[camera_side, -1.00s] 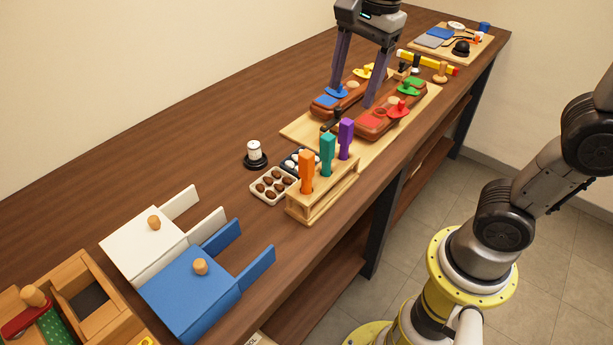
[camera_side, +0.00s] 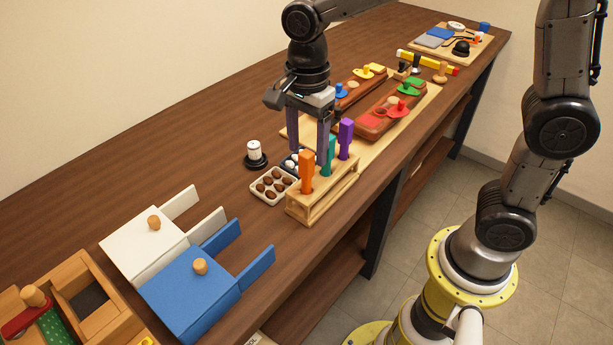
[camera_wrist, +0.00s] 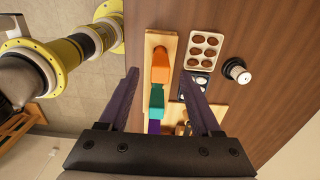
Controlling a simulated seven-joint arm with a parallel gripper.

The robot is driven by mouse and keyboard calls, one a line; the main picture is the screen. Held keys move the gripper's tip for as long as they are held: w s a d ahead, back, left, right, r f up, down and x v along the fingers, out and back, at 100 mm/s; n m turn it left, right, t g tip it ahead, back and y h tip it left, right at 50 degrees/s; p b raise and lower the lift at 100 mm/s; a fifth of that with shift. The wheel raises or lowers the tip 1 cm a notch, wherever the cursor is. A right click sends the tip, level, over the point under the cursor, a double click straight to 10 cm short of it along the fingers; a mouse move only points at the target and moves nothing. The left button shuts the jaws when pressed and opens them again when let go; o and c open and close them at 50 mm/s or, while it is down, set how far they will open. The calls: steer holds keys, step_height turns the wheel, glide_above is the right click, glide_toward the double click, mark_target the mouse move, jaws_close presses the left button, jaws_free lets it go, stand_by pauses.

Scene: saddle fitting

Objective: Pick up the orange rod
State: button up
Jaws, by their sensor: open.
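The orange rod (camera_side: 307,172) stands upright in the near-left hole of a wooden rack (camera_side: 322,191). A teal rod (camera_side: 328,158) and a purple rod (camera_side: 346,139) stand behind it in the same rack. My gripper (camera_side: 308,155) is open and empty, pointing down just behind the orange rod in the side view, with a finger partly covering the teal rod. In the wrist view, the orange rod (camera_wrist: 160,65) lies ahead between the two spread fingers of my gripper (camera_wrist: 163,85), with the teal rod (camera_wrist: 157,97) nearer.
An egg-style tray of brown pieces (camera_side: 274,185) sits left of the rack, with a white spool on a black base (camera_side: 254,155) behind it. White (camera_side: 145,240) and blue (camera_side: 195,287) boxes stand at front left. Wooden boards with coloured pieces (camera_side: 385,108) lie behind.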

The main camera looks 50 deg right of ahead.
mark_target(307, 167)
steer(key=shift+a+f, duration=0.1)
steer(key=shift+f, duration=2.6)
steer(key=shift+c, duration=0.3)
jaws_close()
